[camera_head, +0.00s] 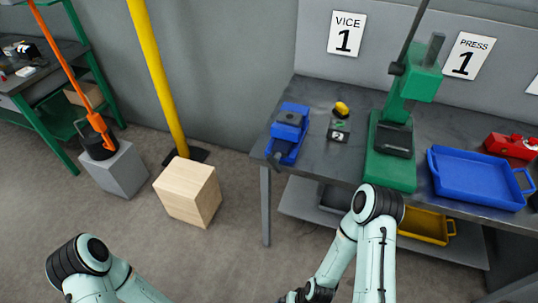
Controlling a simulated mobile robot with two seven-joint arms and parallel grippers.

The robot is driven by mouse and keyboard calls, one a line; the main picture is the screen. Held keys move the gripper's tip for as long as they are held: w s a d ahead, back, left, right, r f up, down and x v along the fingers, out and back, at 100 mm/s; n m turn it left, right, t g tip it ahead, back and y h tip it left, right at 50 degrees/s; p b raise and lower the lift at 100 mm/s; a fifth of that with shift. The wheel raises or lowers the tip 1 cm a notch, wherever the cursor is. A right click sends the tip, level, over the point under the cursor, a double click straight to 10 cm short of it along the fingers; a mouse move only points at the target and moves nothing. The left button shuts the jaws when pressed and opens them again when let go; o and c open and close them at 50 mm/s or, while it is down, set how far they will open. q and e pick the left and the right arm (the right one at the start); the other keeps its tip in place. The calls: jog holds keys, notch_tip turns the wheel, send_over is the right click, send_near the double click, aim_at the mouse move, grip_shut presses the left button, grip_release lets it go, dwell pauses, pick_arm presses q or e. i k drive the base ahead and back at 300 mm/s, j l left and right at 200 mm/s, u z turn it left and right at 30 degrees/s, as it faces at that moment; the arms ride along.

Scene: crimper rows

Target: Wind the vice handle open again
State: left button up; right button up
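The blue vice (286,140) sits at the left end of the grey workbench, below the "VICE 1" sign (346,33). A grey part shows on its top. A small dark part shows at its front end, over the bench edge; I cannot tell whether it is the handle. How far the jaws are open is too small to tell. My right gripper (308,293) is partly in view at the bottom edge, well below and apart from the vice. Its fingers are not clear. My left arm enters at the lower left, and its gripper is out of view.
A green press (392,145) stands right of the vice, with a small yellow-topped box (339,127) between them. A blue tray (478,178) and a red object (512,146) are further right. A yellow post (158,75), wooden block (188,192) and grey block (117,170) stand left.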

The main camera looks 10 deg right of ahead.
aim_at(273, 161)
jog(key=j+z, duration=0.1)
jog(key=z, duration=0.4)
jog(key=i+j+z, duration=0.1)
jog(key=z, duration=0.35)
jog(key=j+z, duration=0.15)
jog(key=z, duration=0.35)
jog(key=j+z, duration=0.35)
jog(key=j, duration=0.2)
jog(key=j+z, duration=0.3)
jog(key=j, duration=0.2)
